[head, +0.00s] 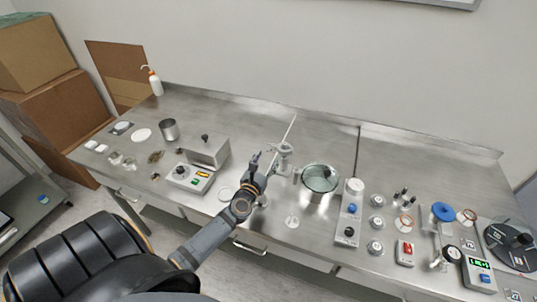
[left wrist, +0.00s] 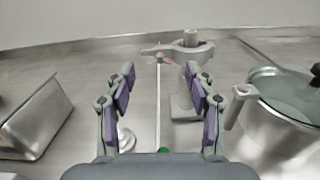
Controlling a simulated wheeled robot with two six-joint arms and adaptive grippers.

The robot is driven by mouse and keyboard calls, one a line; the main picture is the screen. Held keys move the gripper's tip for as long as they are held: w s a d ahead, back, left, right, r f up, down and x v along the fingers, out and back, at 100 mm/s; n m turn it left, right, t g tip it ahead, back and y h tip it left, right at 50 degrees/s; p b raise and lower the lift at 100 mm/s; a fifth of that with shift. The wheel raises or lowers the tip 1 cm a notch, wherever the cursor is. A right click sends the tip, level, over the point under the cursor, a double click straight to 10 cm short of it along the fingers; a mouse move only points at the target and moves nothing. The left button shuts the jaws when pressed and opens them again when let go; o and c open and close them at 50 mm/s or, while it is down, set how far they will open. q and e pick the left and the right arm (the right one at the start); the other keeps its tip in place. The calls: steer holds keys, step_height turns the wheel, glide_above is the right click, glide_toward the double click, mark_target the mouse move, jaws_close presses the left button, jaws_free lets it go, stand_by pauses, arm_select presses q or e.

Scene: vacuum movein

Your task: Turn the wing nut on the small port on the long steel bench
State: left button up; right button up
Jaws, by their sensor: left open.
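The small port (head: 283,160) is a grey upright fitting on the long steel bench (head: 255,118). It also stands beyond my fingers in the left wrist view (left wrist: 183,105). A grey piece with arms sticking out sideways, seemingly the wing nut (left wrist: 187,50), is at its top. My left gripper (head: 257,163) reaches over the bench just left of the port. In the left wrist view the left gripper (left wrist: 158,108) has its two fingers spread with nothing between them. The port's top lies past the fingertips, up and to the right, apart from them. My right gripper is out of view.
A glass-lidded steel pot (head: 320,180) stands close right of the port; its side handle (left wrist: 238,105) juts toward my fingers. A steel box device (head: 205,155) is to the left. Several knobs and instruments crowd the right side. The bench behind the port is clear.

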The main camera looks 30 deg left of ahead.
arm_select(q)
steer(key=shift+x, duration=0.95)
steer(key=shift+r, duration=0.1)
steer(key=shift+c, duration=0.6)
steer(key=c, duration=0.4)
jaws_close()
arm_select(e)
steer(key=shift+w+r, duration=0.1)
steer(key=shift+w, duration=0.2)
